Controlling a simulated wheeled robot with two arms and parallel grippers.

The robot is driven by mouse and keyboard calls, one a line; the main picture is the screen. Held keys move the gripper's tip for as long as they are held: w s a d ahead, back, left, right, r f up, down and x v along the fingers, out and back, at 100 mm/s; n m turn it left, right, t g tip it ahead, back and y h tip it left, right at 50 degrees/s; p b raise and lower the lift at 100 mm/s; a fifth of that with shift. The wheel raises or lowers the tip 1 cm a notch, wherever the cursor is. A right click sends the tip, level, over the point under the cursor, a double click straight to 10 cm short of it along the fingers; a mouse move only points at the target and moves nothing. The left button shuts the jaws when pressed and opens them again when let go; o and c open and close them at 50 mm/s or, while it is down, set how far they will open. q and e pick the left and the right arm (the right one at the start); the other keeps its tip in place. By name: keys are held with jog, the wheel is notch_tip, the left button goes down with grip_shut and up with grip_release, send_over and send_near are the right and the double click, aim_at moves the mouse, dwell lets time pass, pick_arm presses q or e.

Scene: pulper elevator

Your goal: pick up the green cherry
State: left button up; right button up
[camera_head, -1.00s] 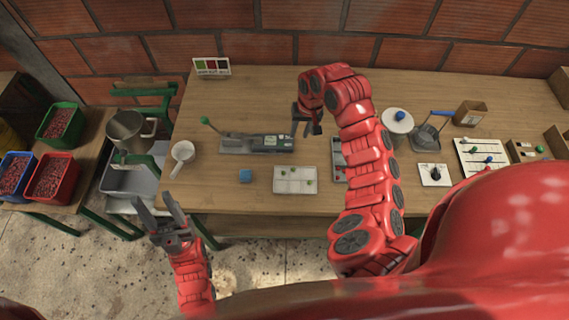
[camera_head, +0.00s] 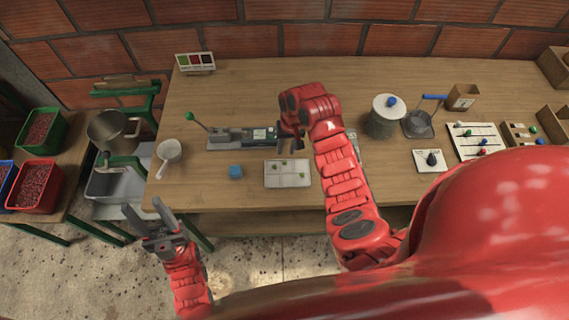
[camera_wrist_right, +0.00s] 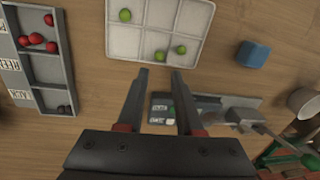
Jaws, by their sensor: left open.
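A white sectioned tray (camera_head: 290,182) lies on the workbench, with small green cherries in it. In the right wrist view the tray (camera_wrist_right: 193,16) is at the top, with one green cherry (camera_wrist_right: 125,15) in its left part and two others, (camera_wrist_right: 160,56) and (camera_wrist_right: 181,49), near its lower edge. My right gripper (camera_head: 288,142) hangs above the bench beside the tray's far edge. Its fingers (camera_wrist_right: 167,76) are apart with nothing between them, pointing toward the two lower cherries. My left gripper (camera_head: 146,212) is open and empty, off the bench's front left edge.
A grey sorting box (camera_wrist_right: 55,68) with red cherries is beside the tray. A blue cube (camera_head: 236,171) lies on its other side. A grey device with a green-knobbed lever (camera_head: 232,138) stands behind. A white scoop (camera_head: 170,150) is further left.

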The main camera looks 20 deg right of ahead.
aim_at(285, 161)
jog(key=f+p, duration=0.1)
jog(key=s+f+p, duration=0.1)
jog(key=f, duration=0.1)
jog(key=shift+a+p, duration=0.2)
jog(key=shift+p, duration=0.15)
jog(key=shift+f, duration=0.7)
jog(key=shift+w+a+f, duration=0.1)
jog(key=shift+f, duration=0.15)
jog(key=shift+c, duration=0.2)
grip_shut()
